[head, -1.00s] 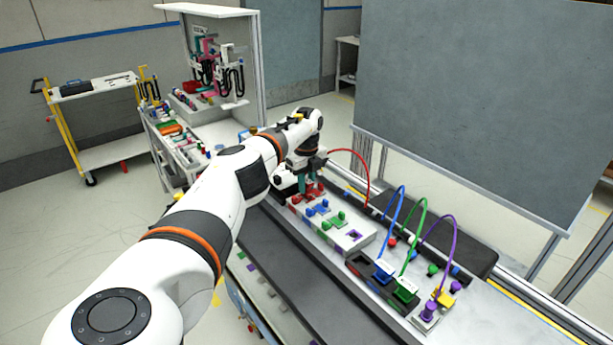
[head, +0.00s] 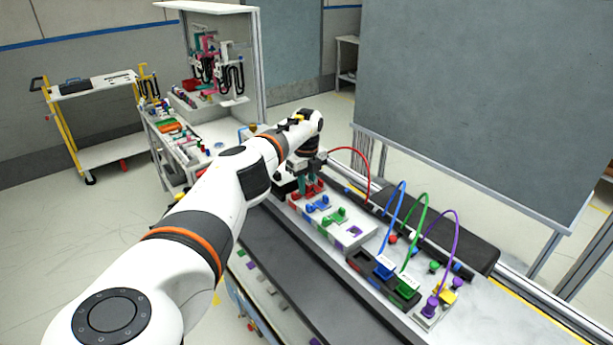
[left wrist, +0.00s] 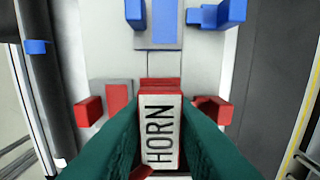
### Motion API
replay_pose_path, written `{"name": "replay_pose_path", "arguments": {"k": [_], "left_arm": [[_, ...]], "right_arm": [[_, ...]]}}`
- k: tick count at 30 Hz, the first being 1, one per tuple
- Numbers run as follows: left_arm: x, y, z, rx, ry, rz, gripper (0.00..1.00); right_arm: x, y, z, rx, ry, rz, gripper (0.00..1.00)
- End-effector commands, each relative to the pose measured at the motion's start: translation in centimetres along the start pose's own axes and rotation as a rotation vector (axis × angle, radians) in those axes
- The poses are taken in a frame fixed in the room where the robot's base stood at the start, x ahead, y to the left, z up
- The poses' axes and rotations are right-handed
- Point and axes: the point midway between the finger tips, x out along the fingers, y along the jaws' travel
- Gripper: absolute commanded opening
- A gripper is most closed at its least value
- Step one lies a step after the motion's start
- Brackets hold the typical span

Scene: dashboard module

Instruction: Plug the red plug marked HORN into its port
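The red plug marked HORN (left wrist: 159,128) is held between the two teal fingers of my left gripper (head: 305,186) over the far left end of the white dashboard module (head: 368,236). Its white label faces the left wrist camera, with a red ridged end ahead. The red port (left wrist: 88,110) shows as red blocks on both sides of the plug, which is lined up between them. The plug's underside is hidden, so I cannot tell how deep it sits. A red cable (head: 366,170) arches from the gripper to the right. My right gripper is out of view.
Blue (head: 319,204) and green (head: 336,218) ports and a purple one (head: 354,231) follow along the module. A dark holder carries blue (head: 383,269) and green (head: 406,287) plugs; a purple plug (head: 431,306) stands beside it. Their cables arch up.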

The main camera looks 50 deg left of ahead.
Motion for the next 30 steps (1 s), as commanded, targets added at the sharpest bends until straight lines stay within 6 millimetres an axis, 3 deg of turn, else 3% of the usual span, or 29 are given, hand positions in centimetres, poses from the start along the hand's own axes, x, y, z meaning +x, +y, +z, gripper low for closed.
{"name": "replay_pose_path", "arguments": {"k": [1, 4, 16, 30], "left_arm": [[0.0, 0.0, 0.0, 0.0, 0.0, -0.001, 0.32], [0.0, 0.0, 0.0, 0.0, 0.0, -0.002, 0.48], [-0.9, 0.0, -0.1, 0.0, 0.001, 0.001, 0.48], [-9.9, 0.1, 0.0, -0.001, 0.0, 0.002, 0.48]], "right_arm": [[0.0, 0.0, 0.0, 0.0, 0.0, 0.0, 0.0], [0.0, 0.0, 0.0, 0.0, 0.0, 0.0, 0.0], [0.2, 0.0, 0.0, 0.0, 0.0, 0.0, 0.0], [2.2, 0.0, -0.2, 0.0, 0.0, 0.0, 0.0]]}}
